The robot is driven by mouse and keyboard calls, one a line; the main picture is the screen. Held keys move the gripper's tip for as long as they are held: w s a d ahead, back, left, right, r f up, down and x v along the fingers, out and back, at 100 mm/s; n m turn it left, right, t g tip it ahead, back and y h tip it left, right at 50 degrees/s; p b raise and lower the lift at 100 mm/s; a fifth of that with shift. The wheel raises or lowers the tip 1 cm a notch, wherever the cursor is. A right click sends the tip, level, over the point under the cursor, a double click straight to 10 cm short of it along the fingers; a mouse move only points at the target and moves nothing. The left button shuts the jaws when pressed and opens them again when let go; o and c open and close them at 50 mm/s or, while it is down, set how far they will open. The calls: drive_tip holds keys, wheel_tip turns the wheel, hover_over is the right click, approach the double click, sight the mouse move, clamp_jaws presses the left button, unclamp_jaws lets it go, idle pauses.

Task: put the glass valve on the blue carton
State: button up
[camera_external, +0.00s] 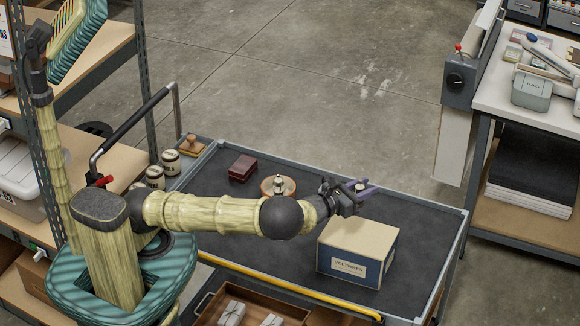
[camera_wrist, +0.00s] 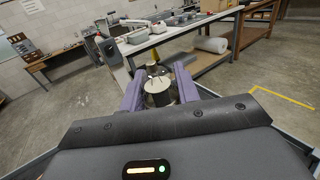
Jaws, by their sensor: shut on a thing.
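My gripper (camera_external: 362,187) is shut on the glass valve, held above the cart around the back edge of the carton. In the wrist view the valve (camera_wrist: 158,92) is a short pale cylinder with a dark band and thin prongs on top, between the purple fingers (camera_wrist: 160,88). In the external view only a small pale bit of it (camera_external: 360,184) shows between the fingers. The carton (camera_external: 340,240) stands on the cart, with a tan top and a blue-edged label reading like "VOLTWERK". Its top is bare. The carton is not seen in the wrist view.
The dark cart top (camera_external: 425,225) has a raised metal rim. A round wooden base with a small metal piece (camera_external: 278,184), a dark red box (camera_external: 242,168), a wooden stamp (camera_external: 190,145) and several jars (camera_external: 171,162) stand left of the carton. A workbench (camera_external: 510,95) is at the right.

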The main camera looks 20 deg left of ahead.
drive_tip(key=shift+s+d+r, duration=0.65)
drive_tip(key=shift+s+d, duration=0.15)
drive_tip(key=shift+d, duration=0.05)
drive_tip(key=shift+f, duration=0.1)
drive_tip(key=p, duration=0.2)
hover_over(365, 234)
drive_tip(key=shift+f, duration=3)
drive_tip(key=shift+f+p, duration=0.35)
drive_tip(key=shift+f, duration=1.55)
